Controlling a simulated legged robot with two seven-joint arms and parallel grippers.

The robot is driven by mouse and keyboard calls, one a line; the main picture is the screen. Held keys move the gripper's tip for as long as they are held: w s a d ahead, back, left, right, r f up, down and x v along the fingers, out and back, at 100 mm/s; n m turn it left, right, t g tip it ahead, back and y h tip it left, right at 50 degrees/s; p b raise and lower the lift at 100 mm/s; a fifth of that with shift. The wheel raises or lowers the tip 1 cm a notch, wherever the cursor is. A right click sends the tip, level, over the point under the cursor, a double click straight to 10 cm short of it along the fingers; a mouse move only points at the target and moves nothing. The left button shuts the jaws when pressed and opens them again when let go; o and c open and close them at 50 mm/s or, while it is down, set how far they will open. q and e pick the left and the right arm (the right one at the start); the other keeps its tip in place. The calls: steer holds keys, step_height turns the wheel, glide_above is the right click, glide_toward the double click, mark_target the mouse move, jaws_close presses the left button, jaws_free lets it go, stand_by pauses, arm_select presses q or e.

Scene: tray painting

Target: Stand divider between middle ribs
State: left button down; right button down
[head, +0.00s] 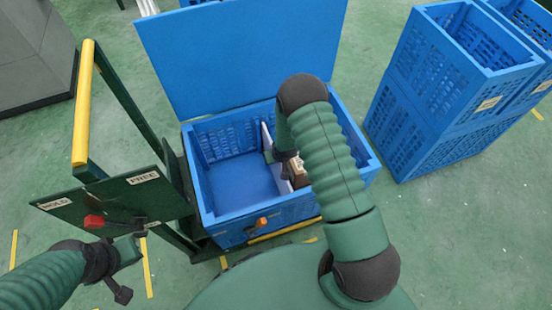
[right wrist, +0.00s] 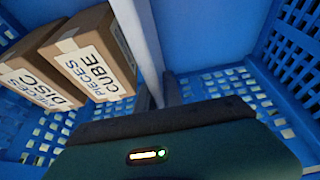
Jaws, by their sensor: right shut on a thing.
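A thin pale divider (head: 267,137) stands upright inside the blue crate (head: 203,203), right of its middle. It also shows edge-on in the right wrist view (right wrist: 137,35). My right gripper (head: 285,154) reaches into the crate from above and is shut on the divider; its fingers show in the right wrist view (right wrist: 158,94). The ribs cannot be made out, and the divider's lower edge is hidden. My left gripper (head: 127,270) is outside the crate at lower left, below a red-knobbed lever (head: 95,221); its jaws are unclear.
Brown boxes labelled disc (right wrist: 35,75) and cube (right wrist: 90,60) stand to one side of the divider. The crate's left part is empty. Its lid (head: 240,55) is open at the back. Stacked blue crates (head: 425,125) stand right.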

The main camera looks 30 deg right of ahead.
steer(key=c, duration=1.7)
jaws_free()
steer(key=shift+a+f, duration=0.1)
steer(key=o, duration=0.3)
steer(key=shift+s, duration=0.1)
steer(key=w+r+p+v, duration=0.1)
steer(key=w+p+v, duration=0.1)
steer(key=p+v, duration=0.9)
steer(key=w+d+r+p+v, duration=0.1)
steer(key=w+p+v, duration=0.2)
steer(key=p+v, duration=0.8)
steer(key=v, duration=0.9)
steer(key=shift+w+d+r, duration=0.2)
steer(key=shift+w+r, duration=0.05)
steer(key=shift+r, duration=0.2)
